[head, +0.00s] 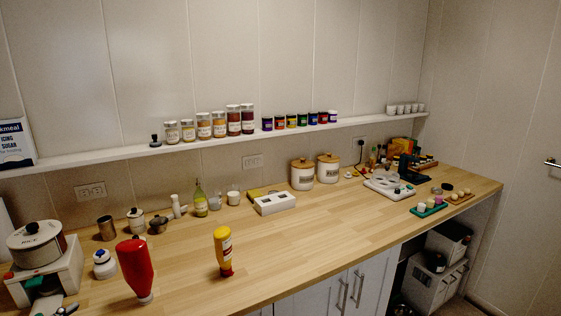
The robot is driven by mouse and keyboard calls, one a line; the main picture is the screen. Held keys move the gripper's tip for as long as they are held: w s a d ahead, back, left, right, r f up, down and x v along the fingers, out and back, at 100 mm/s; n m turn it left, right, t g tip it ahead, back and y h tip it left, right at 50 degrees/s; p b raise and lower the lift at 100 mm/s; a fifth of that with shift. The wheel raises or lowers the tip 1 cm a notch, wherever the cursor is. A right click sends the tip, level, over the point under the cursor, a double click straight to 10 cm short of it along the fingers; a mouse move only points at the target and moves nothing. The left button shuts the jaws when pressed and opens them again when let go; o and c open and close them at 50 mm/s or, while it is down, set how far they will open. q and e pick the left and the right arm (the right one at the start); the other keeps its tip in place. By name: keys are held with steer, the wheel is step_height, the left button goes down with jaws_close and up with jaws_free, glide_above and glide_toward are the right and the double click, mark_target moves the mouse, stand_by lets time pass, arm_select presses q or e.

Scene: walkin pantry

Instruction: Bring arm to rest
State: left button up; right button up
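Neither of my grippers shows in the head view, and no part of my arms can be made out. The task line names no object. On the wooden counter (330,230) a red squeeze bottle (134,267) stands near the front left, its narrow white end down. A yellow squeeze bottle (222,247) with a red lower end stands to its right. Nothing is seen touching either bottle.
A white shelf (200,144) with jars runs along the wall. Two white canisters (302,176) stand at the back. A grey-white tray (376,187) lies farther right. The counter's middle front is clear.

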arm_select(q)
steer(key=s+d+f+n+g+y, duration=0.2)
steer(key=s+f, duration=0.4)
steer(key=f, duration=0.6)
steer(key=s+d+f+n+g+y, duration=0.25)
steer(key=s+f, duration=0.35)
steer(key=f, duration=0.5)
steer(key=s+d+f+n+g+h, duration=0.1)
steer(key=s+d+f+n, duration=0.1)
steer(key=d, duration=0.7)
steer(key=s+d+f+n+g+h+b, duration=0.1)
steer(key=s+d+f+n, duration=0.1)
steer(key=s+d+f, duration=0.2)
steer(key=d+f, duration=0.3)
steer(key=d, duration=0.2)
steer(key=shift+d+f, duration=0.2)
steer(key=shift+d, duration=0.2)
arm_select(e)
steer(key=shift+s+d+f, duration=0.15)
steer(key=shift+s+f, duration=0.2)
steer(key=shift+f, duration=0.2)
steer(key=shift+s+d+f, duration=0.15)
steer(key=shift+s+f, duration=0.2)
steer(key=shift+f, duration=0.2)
